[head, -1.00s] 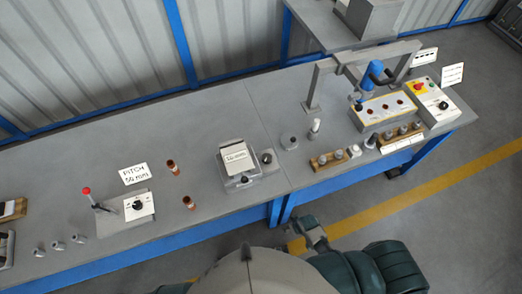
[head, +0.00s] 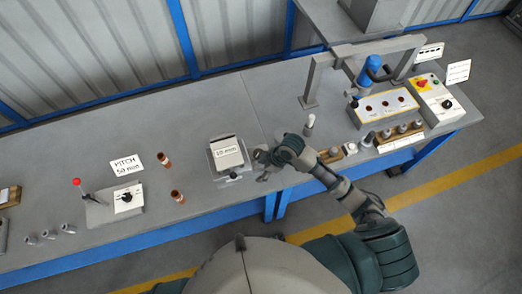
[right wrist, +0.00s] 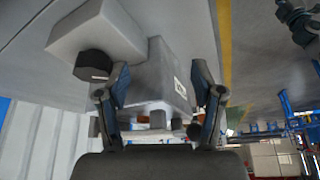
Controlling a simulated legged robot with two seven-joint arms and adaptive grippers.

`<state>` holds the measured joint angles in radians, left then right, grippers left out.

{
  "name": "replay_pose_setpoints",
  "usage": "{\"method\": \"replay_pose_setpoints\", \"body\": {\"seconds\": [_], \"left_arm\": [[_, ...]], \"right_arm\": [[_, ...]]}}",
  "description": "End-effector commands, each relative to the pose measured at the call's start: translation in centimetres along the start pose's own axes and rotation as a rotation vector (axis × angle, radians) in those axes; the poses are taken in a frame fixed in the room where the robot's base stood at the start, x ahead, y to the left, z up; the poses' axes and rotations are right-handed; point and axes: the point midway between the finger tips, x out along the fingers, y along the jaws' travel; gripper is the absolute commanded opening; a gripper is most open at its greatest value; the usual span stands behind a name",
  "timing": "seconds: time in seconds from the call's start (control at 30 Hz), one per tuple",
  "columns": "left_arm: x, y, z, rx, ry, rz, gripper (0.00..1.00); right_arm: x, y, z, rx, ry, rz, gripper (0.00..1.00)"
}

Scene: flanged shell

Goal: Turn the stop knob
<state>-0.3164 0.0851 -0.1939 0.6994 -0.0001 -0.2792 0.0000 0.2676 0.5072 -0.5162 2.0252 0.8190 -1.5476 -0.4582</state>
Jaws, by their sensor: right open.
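A grey device (head: 226,156) with a "10 mm" label stands mid-bench, with a small dark knob (head: 233,176) at its front. Another black knob (head: 127,197) is on the plate at left, and one (head: 446,104) is on the control box at right. No knob is visibly marked as the stop knob. My right gripper (head: 262,168) is open, just right of the labelled device. In the right wrist view, the open gripper (right wrist: 160,92) faces a grey box, with a black knob (right wrist: 93,65) beside the left finger, not between the fingers. My left gripper is not in view.
A red-tipped lever (head: 77,184) stands at left. Copper-coloured cylinders (head: 177,196) are left of the device. The bench behind the device is clear.

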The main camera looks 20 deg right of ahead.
Motion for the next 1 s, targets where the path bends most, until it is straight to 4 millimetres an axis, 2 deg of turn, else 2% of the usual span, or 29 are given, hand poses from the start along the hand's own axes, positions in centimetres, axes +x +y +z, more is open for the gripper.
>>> {"method": "replay_pose_setpoints", "body": {"seconds": [0.03, 0.13, 0.23, 0.3, 0.4, 0.5, 0.57, 0.67, 0.83, 1.0], "left_arm": [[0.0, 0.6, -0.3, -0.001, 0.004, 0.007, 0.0], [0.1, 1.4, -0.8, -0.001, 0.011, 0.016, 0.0], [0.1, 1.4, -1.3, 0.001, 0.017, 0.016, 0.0], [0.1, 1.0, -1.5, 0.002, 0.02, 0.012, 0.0], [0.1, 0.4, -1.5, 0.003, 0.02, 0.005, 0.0], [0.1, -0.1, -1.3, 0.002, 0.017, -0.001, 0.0], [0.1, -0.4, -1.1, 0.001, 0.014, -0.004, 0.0], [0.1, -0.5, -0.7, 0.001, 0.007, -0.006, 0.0], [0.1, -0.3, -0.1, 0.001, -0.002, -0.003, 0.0], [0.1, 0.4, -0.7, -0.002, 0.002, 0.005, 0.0]], "right_arm": [[-1.6, 2.0, -0.6, -0.073, -0.017, -0.008, 0.67], [-4.9, 5.0, -1.3, -0.206, -0.046, -0.06, 0.67], [-8.8, 7.6, -1.6, -0.294, -0.066, -0.102, 0.67], [-11.3, 8.9, -1.7, -0.333, -0.068, -0.123, 0.67], [-13.9, 10.1, -1.7, -0.363, -0.062, -0.144, 0.67], [-15.2, 10.6, -1.6, -0.376, -0.055, -0.154, 0.67], [-15.3, 10.7, -1.5, -0.379, -0.051, -0.159, 0.67], [-14.3, 10.5, -1.4, -0.379, -0.05, -0.161, 0.67], [-10.9, 10.0, -1.2, -0.379, -0.05, -0.162, 0.67], [-6.8, 9.3, -0.9, -0.379, -0.049, -0.161, 0.67]]}}
